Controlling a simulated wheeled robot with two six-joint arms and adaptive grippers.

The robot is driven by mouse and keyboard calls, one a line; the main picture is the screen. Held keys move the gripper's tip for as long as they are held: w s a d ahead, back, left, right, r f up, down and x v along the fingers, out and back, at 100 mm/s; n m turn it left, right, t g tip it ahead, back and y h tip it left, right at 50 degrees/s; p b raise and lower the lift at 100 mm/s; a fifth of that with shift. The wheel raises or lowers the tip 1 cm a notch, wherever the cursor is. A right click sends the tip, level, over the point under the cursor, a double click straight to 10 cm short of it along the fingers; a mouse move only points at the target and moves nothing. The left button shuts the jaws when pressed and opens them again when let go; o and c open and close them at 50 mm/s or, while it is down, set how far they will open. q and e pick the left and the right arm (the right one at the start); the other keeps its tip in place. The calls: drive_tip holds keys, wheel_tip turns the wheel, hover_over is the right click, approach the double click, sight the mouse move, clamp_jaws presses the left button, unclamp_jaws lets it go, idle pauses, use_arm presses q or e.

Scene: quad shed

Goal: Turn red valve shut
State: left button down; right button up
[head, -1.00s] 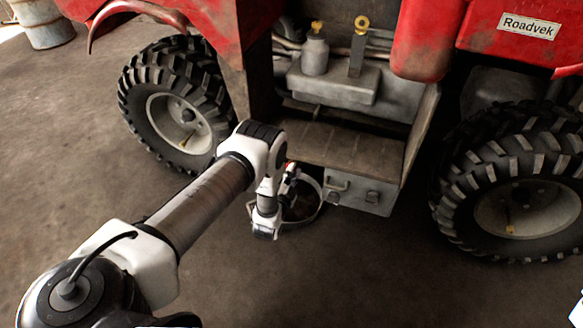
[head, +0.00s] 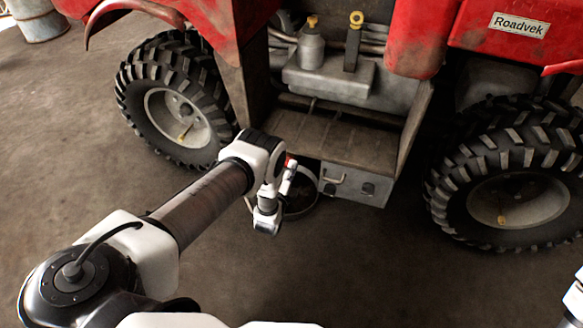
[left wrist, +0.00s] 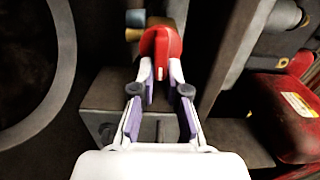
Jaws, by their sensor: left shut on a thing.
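The red valve (left wrist: 161,45) shows in the left wrist view as a red handle beside a brass fitting. My left gripper (left wrist: 160,72) is shut on it, with one finger on each side of its lower end. In the head view only a small bit of red (head: 290,158) shows beside my left wrist, low by the step of the red vehicle. My own arm hides most of the valve and the fingertips there. My right gripper is not in view.
A round pan (head: 303,205) lies on the floor below my left wrist. A grey metal box (head: 352,186) sits under the step (head: 335,135), between two large tyres. Open floor lies in front.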

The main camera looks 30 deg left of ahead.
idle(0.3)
use_arm(q)
drive_tip(key=c, duration=1.2)
unclamp_jaws()
drive_tip(key=v, duration=1.2)
